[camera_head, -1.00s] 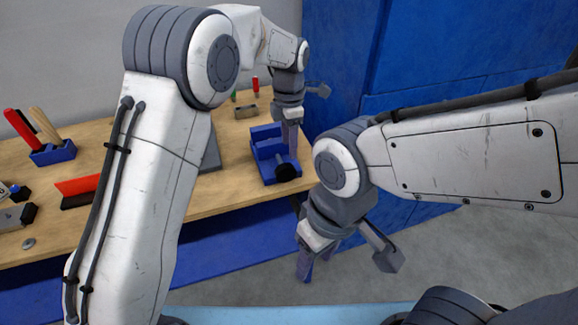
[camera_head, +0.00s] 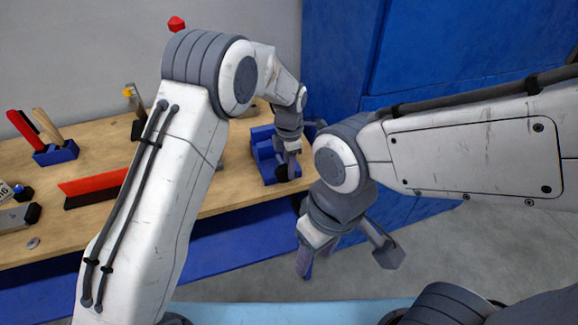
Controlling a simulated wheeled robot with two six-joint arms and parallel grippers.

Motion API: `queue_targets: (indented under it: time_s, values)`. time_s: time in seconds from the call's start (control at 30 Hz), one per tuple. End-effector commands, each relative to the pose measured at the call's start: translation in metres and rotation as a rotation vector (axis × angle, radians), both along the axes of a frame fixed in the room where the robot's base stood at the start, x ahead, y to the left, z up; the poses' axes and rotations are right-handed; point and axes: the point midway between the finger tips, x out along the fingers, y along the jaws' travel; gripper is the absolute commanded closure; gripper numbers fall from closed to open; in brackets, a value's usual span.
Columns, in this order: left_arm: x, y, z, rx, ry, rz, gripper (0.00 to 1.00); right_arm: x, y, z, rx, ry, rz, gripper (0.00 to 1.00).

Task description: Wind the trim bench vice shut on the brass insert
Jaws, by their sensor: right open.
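The blue bench vice (camera_head: 263,152) stands on the wooden bench near its right front corner. My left gripper (camera_head: 291,170) is at the front right of the vice, pointing down, with its fingers over the spot of the vice's dark knob. The knob is mostly hidden, and I cannot tell whether the fingers touch it or are open or shut. I cannot make out the brass insert; my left gripper and arm cover part of the vice. My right gripper (camera_head: 305,262) hangs open and apart from the vice, in front of the bench's right end.
A blue cabinet (camera_head: 440,50) rises behind the bench's right end. My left arm hides the middle of the bench.

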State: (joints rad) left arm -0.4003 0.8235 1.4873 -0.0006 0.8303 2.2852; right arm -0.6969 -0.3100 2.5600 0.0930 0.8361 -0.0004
Motion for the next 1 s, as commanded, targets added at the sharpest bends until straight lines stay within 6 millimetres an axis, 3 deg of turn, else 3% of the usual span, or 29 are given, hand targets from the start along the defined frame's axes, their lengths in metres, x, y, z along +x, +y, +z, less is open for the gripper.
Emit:
queue_targets:
  time_s: [0.47,0.7,1.0]
  values:
    - [0.0,-0.003,0.001,0.063,0.022,-0.002,1.0,0.0,0.0,0.009,0.0,0.0,0.0,0.47]
    - [0.002,-0.007,-0.003,0.218,0.071,-0.003,1.0,0.0,0.0,0.018,0.0,0.0,0.0,0.47]
    - [0.003,-0.011,-0.01,0.424,0.135,-0.001,1.0,0.0,0.0,0.009,0.0,0.0,0.0,0.47]
